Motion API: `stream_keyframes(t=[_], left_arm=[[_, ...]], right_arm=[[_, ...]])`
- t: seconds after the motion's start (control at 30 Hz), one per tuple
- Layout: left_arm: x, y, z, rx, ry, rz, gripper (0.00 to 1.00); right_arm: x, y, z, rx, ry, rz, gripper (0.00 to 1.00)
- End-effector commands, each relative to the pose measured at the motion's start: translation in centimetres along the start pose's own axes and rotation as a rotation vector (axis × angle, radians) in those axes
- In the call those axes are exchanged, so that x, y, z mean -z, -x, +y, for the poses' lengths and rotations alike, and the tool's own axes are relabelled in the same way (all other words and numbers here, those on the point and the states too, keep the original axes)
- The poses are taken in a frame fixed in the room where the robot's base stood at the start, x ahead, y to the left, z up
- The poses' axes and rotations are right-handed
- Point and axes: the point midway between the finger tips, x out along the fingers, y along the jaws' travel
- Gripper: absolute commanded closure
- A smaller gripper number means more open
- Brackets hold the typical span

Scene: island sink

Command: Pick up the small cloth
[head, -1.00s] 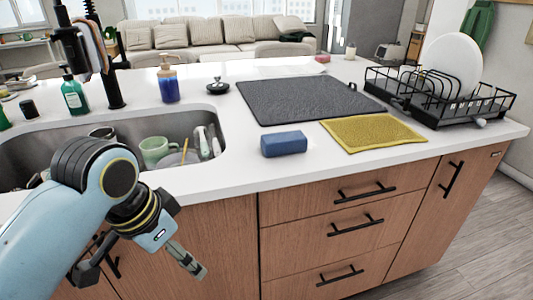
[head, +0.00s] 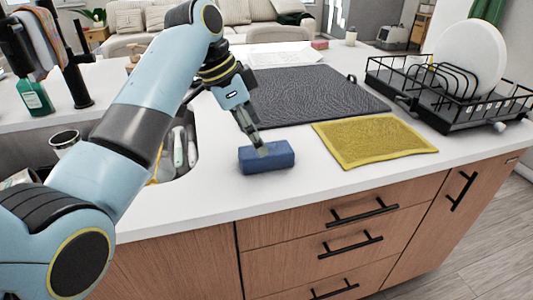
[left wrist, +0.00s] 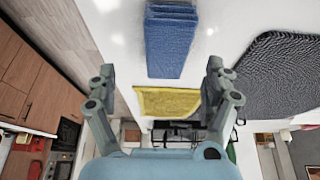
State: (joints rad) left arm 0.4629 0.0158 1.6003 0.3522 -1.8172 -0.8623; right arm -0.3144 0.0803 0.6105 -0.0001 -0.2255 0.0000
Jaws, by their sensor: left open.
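A yellow cloth (head: 375,141) lies flat on the white counter near its front edge, right of a blue block (head: 267,157) that could be a sponge or a folded cloth. In the left wrist view the yellow cloth (left wrist: 168,102) shows between my fingers, farther off, and the blue block (left wrist: 170,40) is nearer the top. My left gripper (head: 258,147) is above or just behind the blue block; contact cannot be told. It is open and empty, its fingers (left wrist: 160,70) spread wide. My right gripper is not in view.
A dark drying mat (head: 315,95) lies behind the block and cloth. A black dish rack (head: 440,105) with a white plate (head: 472,55) stands at the right. The sink with dishes is at the left, partly hidden by my arm. The counter around the block is clear.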

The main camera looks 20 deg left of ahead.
Motion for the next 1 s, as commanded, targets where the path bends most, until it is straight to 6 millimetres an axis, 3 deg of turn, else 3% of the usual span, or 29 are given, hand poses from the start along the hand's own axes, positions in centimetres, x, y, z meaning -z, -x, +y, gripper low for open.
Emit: stream_keyframes(t=[0.07,0.13,0.33,0.43,0.73,1.0], left_arm=[[0.0,-0.7,-0.1,0.0,0.001,0.0,0.15],[0.0,-1.2,-0.1,0.0,0.001,-0.001,0.15],[0.3,-4.1,-0.5,-0.001,0.002,-0.001,0.15],[0.3,-5.4,-0.5,0.0,0.001,-0.001,0.15],[0.2,-6.1,-0.6,0.003,0.001,-0.001,0.15],[0.2,-6.0,-0.6,0.003,0.001,-0.001,0.49]], right_arm=[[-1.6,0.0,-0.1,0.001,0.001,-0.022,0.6],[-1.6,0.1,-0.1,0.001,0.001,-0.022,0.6],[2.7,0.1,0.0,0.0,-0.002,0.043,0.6],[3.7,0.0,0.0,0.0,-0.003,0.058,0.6],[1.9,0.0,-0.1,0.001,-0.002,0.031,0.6],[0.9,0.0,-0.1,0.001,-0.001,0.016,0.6]])
